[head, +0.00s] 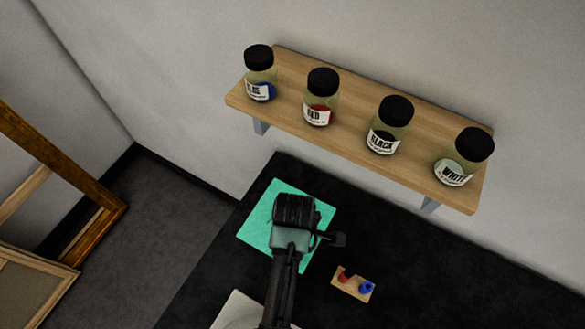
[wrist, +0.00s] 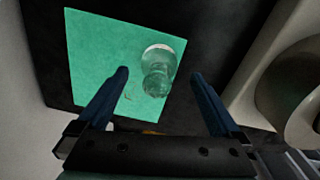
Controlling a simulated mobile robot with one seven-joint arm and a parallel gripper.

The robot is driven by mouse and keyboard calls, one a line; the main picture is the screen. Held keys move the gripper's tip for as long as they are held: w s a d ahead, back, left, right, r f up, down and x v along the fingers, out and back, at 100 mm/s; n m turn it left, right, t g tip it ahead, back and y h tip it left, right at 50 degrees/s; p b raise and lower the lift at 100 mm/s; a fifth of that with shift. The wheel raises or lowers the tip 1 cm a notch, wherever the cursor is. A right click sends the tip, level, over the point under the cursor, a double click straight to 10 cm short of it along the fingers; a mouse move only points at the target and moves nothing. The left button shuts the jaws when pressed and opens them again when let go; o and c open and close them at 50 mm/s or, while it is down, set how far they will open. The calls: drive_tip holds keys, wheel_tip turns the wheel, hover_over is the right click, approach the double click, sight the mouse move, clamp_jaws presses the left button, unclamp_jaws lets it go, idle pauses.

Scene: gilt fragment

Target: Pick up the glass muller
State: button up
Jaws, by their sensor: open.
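The clear glass muller (wrist: 158,68) stands on the teal-green mat (wrist: 95,60) in the wrist view, near the mat's right edge. My gripper (wrist: 160,75) is open, with one finger to each side of the muller in that view. Nothing is held between the fingers, and I cannot tell how far above the muller they are. In the head view my arm reaches over the green mat (head: 258,222) and hides the muller.
A small wooden block (head: 347,293) with red and blue bits lies right of the mat on the black table (head: 440,270). A wall shelf (head: 350,139) holds several black-capped jars. Wooden frames (head: 85,235) lean at left.

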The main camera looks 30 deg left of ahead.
drive_tip(key=shift+a+f+p, duration=0.2)
drive_tip(key=shift+f+p, duration=0.1)
drive_tip(key=shift+f, duration=1.15)
drive_tip(key=shift+a+f+p, duration=0.15)
drive_tip(key=shift+f+p, duration=0.1)
drive_tip(key=shift+f, duration=1.2)
drive_tip(key=shift+c, duration=0.2)
drive_tip(key=c, duration=1.4)
drive_tip(key=shift+r, duration=0.1)
clamp_jaws()
